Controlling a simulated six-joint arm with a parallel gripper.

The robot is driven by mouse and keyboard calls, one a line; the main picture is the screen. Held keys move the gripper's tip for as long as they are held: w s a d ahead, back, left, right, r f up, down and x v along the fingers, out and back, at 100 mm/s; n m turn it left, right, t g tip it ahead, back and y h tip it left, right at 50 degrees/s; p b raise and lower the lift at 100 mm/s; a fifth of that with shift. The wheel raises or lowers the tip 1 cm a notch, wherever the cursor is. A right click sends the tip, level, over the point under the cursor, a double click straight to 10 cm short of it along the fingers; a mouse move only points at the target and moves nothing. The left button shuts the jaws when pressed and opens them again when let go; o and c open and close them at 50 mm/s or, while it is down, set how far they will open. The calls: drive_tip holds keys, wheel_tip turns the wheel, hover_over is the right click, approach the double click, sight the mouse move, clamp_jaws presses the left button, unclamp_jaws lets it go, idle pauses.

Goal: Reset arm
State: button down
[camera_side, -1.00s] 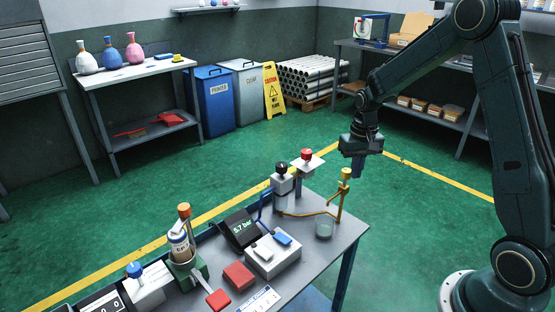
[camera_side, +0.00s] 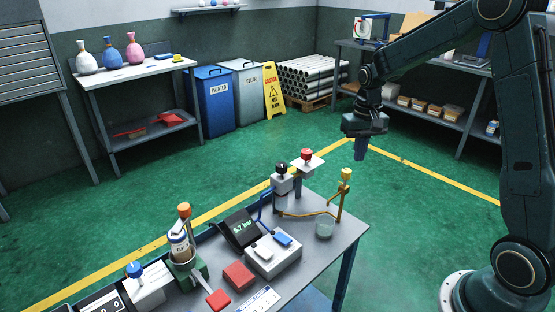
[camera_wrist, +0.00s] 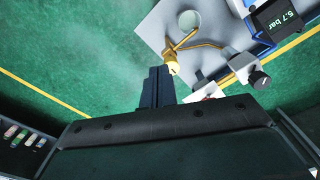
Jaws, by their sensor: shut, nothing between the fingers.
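My gripper (camera_side: 360,149) is shut and empty. It hangs pointing down in the air, past the far right corner of the grey workbench (camera_side: 345,232), with green floor behind it. In the wrist view its closed fingers (camera_wrist: 157,88) are at the centre, beside the yellow-capped brass pipe (camera_wrist: 173,66). In the side view that pipe (camera_side: 346,176) stands upright on the bench, to the lower left of the gripper and apart from it.
Open floor surrounds my gripper. Shelves (camera_side: 440,110) stand behind.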

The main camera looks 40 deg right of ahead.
drive_tip(key=shift+r, duration=0.1)
drive_tip(key=s+a+r+n+t, duration=0.4)
drive_tip(key=s+a+r, duration=0.9)
drive_tip(key=s+r, duration=0.15)
drive_tip(key=s+a+n+t, duration=0.1)
drive_tip(key=s+a+n, duration=0.1)
drive_tip(key=s, duration=0.6)
drive_tip(key=shift+a+f+t, duration=0.3)
drive_tip(key=shift+a+f, duration=0.05)
drive_tip(key=shift+f, duration=0.1)
